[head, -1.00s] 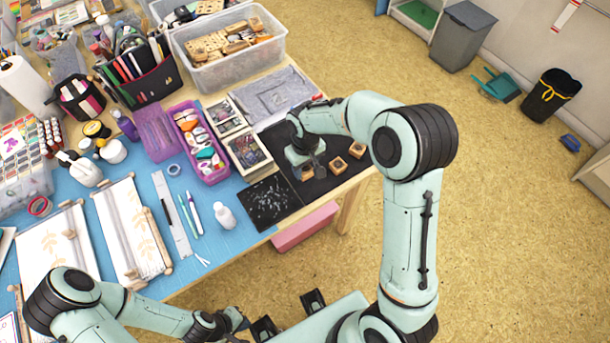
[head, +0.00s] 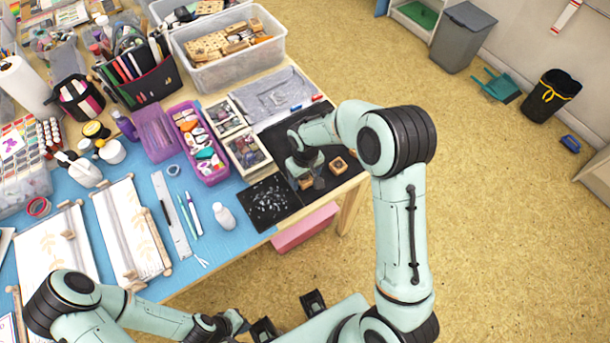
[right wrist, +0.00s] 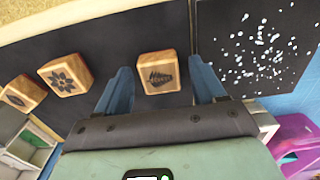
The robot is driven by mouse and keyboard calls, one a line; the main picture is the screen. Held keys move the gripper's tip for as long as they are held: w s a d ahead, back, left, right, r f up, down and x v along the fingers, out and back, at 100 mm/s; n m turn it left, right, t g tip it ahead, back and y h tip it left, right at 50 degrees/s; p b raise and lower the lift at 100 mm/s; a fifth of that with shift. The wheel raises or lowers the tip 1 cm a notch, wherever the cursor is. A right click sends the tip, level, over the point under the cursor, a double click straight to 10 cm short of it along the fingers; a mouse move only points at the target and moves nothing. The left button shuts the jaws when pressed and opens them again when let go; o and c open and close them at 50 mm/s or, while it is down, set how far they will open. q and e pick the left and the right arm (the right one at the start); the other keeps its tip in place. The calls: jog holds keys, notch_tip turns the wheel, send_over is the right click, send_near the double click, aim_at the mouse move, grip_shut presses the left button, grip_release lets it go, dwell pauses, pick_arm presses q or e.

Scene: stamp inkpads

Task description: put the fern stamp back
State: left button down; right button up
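The fern stamp (right wrist: 158,73), a wooden block with a dark fern print on top, lies on the black mat (right wrist: 125,40) in the right wrist view. My right gripper (right wrist: 162,85) is open, with one blue finger on each side of the block and a gap visible at both. In the head view my right gripper (head: 310,172) is over the mat and partly hides that stamp. A flower stamp (right wrist: 65,74) and a third stamp (right wrist: 20,93) lie to the left in the right wrist view. My left gripper (head: 235,321) is low in the head view, away from the stamps; its fingers are unclear.
A speckled black sheet (head: 269,201) lies beside the stamp mat. Trays of small items (head: 246,152) and a purple bin (head: 200,146) stand behind and left. A white bottle (head: 224,216) stands near the front edge. A pink box (head: 305,228) is below the table edge.

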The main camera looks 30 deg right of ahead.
aim_at(305, 179)
jog(key=shift+r, duration=0.15)
notch_tip(305, 179, up, 12)
jog(key=p, duration=0.1)
dwell(0.5)
dwell(0.4)
